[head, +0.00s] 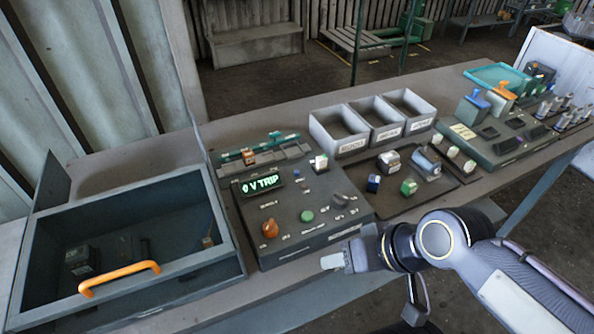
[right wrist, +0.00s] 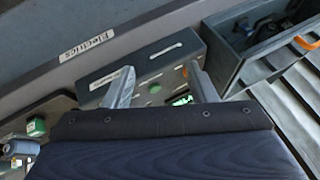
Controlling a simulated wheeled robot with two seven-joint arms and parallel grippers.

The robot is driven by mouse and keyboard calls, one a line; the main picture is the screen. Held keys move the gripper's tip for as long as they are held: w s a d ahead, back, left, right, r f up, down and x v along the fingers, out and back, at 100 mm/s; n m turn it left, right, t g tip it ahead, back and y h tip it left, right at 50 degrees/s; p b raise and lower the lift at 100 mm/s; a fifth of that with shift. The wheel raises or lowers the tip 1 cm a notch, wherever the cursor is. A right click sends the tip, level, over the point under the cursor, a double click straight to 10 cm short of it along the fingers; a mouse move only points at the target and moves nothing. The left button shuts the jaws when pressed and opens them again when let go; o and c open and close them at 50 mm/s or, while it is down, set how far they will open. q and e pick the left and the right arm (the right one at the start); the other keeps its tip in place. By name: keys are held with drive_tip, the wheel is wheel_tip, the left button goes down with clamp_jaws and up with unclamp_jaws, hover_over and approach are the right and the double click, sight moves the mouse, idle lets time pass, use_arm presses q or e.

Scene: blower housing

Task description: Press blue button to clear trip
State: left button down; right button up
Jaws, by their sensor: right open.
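A dark control panel (head: 290,235) sits on the bench, with a lit green display (head: 262,183) reading "0 V TRIP". It carries a round green button (head: 307,215), an orange knob (head: 269,229) and several small controls at its right. My right gripper (head: 335,261) is just off the panel's front right edge, apart from the controls. In the right wrist view it is open and empty (right wrist: 160,85), with the panel (right wrist: 150,65) and its green button (right wrist: 155,88) beyond the fingers. My left gripper is out of view.
An open drawer-like box (head: 190,268) with an orange handle (head: 119,277) stands left of the panel. Light grey bins (head: 340,131) stand behind right. Space above the panel is clear.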

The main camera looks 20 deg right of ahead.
clamp_jaws()
idle(1.7)
